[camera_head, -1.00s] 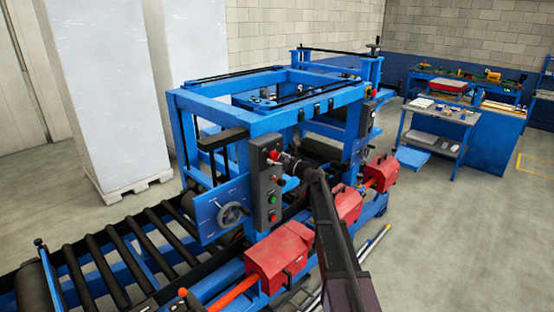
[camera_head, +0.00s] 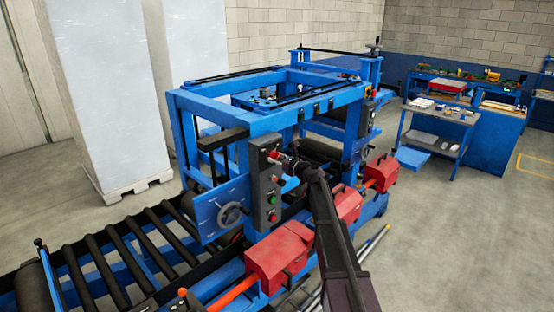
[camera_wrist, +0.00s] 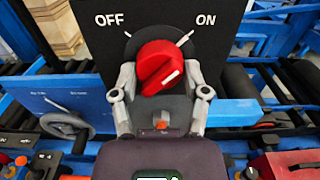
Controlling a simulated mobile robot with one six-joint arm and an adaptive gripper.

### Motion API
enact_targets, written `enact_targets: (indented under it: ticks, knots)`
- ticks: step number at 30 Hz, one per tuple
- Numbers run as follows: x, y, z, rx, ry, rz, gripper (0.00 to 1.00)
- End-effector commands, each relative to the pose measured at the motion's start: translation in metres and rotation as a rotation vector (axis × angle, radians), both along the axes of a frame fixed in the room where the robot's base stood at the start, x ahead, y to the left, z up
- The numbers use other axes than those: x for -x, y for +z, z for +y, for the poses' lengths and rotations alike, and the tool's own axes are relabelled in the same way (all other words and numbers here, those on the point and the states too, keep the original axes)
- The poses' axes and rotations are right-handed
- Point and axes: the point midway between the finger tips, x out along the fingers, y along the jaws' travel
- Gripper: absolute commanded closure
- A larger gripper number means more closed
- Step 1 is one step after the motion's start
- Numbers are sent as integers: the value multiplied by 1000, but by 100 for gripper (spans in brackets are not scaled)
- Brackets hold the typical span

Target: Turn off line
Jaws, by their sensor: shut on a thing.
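The line switch is a red rotary knob (camera_wrist: 158,66) on a black plate marked OFF at left and ON at right. Its white line slants up to the right, toward the ON side. My gripper (camera_wrist: 160,77) is shut on the knob, with one finger on its left and one on its right. In the head view the knob (camera_head: 275,156) sits near the top of a dark control box (camera_head: 263,180) on the blue machine, and my gripper (camera_head: 287,163) reaches it from the right.
Green and red buttons sit lower on the control box. A handwheel (camera_head: 230,214) is to its left. Red housings (camera_head: 279,256) line the machine's near side below my arm. A roller conveyor (camera_head: 130,250) runs at left. Open floor (camera_head: 450,240) lies to the right.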

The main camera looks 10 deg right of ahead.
Motion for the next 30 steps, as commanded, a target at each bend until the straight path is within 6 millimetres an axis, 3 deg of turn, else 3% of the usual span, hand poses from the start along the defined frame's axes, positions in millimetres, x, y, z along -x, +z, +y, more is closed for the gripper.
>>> enact_targets:
  ticks: [11,30]
  knots:
    - [-3,1,-1,161,-4,-120,88]
    - [-4,2,-1,641,-5,-468,88]
